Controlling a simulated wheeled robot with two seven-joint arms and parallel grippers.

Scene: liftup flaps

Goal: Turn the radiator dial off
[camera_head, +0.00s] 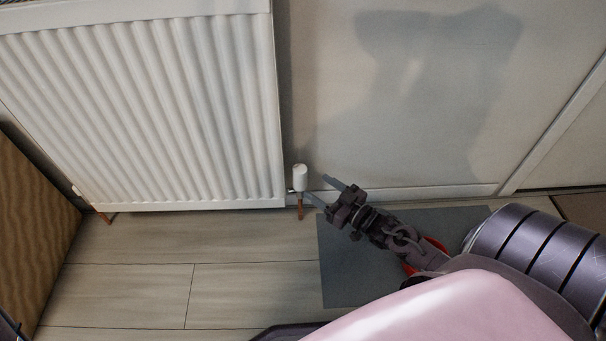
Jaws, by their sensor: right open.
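The radiator (150,110) is white and ribbed and hangs on the wall at the left. Its dial (300,177) is a small white cylinder at the radiator's lower right corner, upright above a copper pipe (300,208). My right gripper (322,190) is open, just to the right of the dial and slightly lower. Its two fingers point left toward the dial. The fingers look apart from the dial, with the lower one near the pipe; exact contact is hard to tell. My left gripper is not in view.
A wooden panel (32,225) stands at the left edge. A grey mat (340,265) lies on the plank floor (230,270) beneath my right arm. The wall (400,100) behind is flat, with a skirting board along its foot. The floor before the radiator is clear.

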